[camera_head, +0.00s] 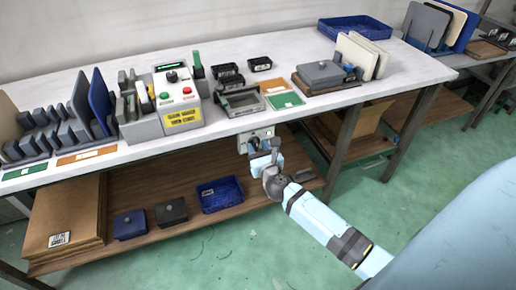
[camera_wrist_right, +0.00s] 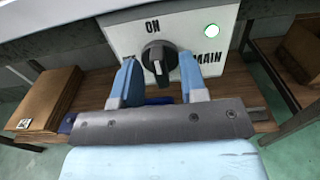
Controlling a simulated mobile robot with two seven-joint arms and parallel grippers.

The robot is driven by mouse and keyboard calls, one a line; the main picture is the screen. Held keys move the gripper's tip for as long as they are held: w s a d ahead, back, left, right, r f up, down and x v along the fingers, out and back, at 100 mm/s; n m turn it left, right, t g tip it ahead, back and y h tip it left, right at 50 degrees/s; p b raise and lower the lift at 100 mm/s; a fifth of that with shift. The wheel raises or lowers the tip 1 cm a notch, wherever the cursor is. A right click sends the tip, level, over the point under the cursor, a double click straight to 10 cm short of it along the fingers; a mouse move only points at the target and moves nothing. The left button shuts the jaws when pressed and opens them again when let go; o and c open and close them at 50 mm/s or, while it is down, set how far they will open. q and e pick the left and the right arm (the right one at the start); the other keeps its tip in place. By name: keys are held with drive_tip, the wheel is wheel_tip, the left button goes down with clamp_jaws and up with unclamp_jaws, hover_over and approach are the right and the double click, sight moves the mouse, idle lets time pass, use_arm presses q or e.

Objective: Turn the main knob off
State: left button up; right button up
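The main knob (camera_wrist_right: 158,62) is a dark rotary knob on a light switch panel (camera_wrist_right: 115,35). In the right wrist view, "ON" is printed above it and "MAIN" to its right. A label on its left is mostly hidden by a finger. A pale mark shows on the knob's face. My right gripper (camera_wrist_right: 160,75) is open, with one blue finger on each side of the knob and gaps visible between. In the head view, my right gripper (camera_head: 264,158) is in front of the panel (camera_head: 256,133). My left gripper is out of view.
The panel hangs under the front edge of the white table (camera_head: 230,133). A wooden lower shelf (camera_head: 150,190) holds a blue bin (camera_head: 220,195) and boxes. A control box (camera_head: 178,100) stands on the table above. Green floor is open in front.

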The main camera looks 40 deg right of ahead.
clamp_jaws()
